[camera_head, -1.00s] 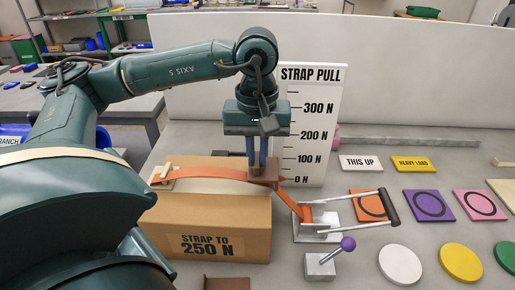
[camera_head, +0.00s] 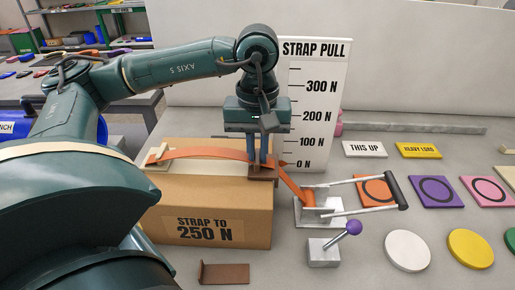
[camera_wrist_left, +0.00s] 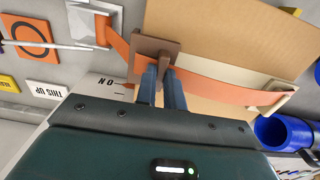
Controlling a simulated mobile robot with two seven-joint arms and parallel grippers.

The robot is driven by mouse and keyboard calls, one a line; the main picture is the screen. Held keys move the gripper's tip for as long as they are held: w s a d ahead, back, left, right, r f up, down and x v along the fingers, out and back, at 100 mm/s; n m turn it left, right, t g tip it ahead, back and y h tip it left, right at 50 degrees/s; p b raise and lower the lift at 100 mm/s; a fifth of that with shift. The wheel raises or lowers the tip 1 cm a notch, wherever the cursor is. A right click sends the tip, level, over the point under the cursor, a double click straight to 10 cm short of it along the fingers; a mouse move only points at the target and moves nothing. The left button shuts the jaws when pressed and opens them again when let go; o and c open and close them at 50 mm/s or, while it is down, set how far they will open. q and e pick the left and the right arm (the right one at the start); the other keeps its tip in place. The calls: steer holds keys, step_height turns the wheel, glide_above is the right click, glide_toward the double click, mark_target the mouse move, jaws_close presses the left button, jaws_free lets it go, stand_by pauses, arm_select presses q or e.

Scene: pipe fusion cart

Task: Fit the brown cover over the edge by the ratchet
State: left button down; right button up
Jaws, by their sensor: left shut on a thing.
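My left gripper (camera_head: 262,161) is shut on the brown cover (camera_head: 262,173), with its fingers pointing down. It holds the cover at the box's (camera_head: 208,208) right top edge, on the ratchet side. In the left wrist view, the cover (camera_wrist_left: 153,47) lies across the orange strap (camera_wrist_left: 215,82), which shows on both sides of it. I cannot tell whether the cover is fully seated. The strap (camera_head: 210,154) runs over the box top and down to the ratchet (camera_head: 318,209), whose lever points right. My right gripper is not in view.
A second brown angled piece (camera_head: 224,273) lies in front of the box. A purple-knobbed lever (camera_head: 328,247) stands near the ratchet. The STRAP PULL board (camera_head: 318,95) stands close behind the gripper. Coloured tiles and discs lie to the right.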

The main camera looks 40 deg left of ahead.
arm_select(q)
steer(key=c, duration=1.4)
jaws_free()
steer(key=shift+c, duration=0.2)
steer(key=shift+r+p, duration=1.6)
steer(key=shift+r, duration=0.95)
